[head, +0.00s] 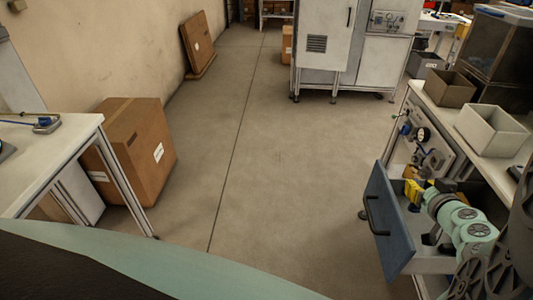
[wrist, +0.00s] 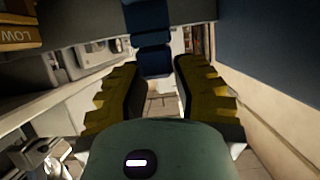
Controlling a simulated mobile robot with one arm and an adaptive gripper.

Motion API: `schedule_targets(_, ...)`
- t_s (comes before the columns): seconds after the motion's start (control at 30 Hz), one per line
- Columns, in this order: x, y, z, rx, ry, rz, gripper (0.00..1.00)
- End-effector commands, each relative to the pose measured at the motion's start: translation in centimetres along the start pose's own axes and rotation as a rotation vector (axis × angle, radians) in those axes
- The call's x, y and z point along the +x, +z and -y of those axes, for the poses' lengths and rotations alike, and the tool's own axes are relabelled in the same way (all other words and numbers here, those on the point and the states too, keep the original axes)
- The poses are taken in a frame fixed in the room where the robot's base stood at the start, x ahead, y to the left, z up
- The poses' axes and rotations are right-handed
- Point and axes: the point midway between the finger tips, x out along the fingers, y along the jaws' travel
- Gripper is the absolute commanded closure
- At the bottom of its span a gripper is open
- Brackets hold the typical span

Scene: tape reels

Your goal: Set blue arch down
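In the wrist view, the blue arch (wrist: 154,61) shows as dark blue blocky segments at the top centre, between the fingertips. My gripper (wrist: 157,68) has yellow and black ribbed fingers, set apart and close against both sides of the arch's near end. The arch's far part runs up out of the picture. In the head view, my gripper (head: 425,190) is at the lower right, over the open drawer behind its blue front (head: 382,222). The arch cannot be made out there.
The workbench (head: 493,148) at right carries an open white bin (head: 490,128) and a brown bin (head: 450,87). A large cardboard box (head: 132,150) stands at left. The middle floor is clear.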

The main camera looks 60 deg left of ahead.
Motion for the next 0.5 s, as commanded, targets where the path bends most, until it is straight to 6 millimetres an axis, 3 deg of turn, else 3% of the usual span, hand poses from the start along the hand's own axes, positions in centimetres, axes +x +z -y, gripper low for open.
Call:
schedule_targets(0.17,-0.05,-0.02,-0.08,0.0,0.002,0.0,0.54)
schedule_targets(0.5,-0.18,-0.35,-0.07,0.0,0.001,0.001,0.54)
